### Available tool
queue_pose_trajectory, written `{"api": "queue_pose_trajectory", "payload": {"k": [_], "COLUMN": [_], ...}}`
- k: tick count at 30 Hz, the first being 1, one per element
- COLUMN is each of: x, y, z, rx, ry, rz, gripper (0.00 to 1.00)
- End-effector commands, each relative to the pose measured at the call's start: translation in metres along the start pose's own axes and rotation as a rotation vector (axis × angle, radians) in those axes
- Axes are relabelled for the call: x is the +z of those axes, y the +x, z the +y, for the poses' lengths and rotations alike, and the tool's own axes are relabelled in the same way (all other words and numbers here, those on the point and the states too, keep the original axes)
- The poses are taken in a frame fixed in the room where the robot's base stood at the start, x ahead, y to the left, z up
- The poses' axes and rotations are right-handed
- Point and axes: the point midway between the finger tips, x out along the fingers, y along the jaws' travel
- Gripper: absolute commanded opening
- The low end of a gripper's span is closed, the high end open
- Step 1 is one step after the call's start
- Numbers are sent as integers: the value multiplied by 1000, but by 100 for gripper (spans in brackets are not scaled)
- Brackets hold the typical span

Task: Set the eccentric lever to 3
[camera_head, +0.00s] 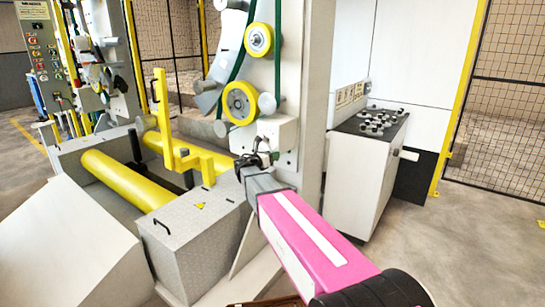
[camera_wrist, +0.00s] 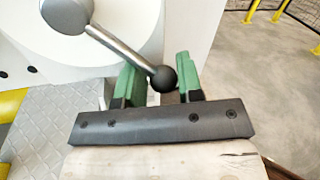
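The eccentric lever (camera_wrist: 122,46) is a metal rod with a black ball knob (camera_wrist: 164,78) at its end. In the wrist view it slants down to the right from a dark round hub (camera_wrist: 67,14) on a white round part. My gripper (camera_wrist: 160,80) has two green fingers, standing apart with the knob between them. The knob looks close to the right finger, with a small gap on the left; I cannot tell whether it touches. In the head view my gripper (camera_head: 254,160) is at the machine's grey-white column, and the lever is too small to make out there. No number scale is readable.
The column (camera_head: 312,100) carries yellow-rimmed rollers (camera_head: 240,103) above my gripper. A grey metal box (camera_head: 195,235) and yellow rolls (camera_head: 127,180) lie to the left. A white cabinet (camera_head: 357,180) stands to the right, with open floor beyond it.

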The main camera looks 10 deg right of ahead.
Motion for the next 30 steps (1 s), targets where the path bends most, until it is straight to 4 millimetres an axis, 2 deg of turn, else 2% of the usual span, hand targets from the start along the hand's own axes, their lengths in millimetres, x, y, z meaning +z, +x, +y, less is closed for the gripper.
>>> {"api": "queue_pose_trajectory", "payload": {"k": [16, 30], "x": [-1, -9], "y": [-1, -6], "z": [4, 32], "rx": [-1, 15], "ry": [71, 444], "rz": [10, 81], "gripper": [0, 0]}}
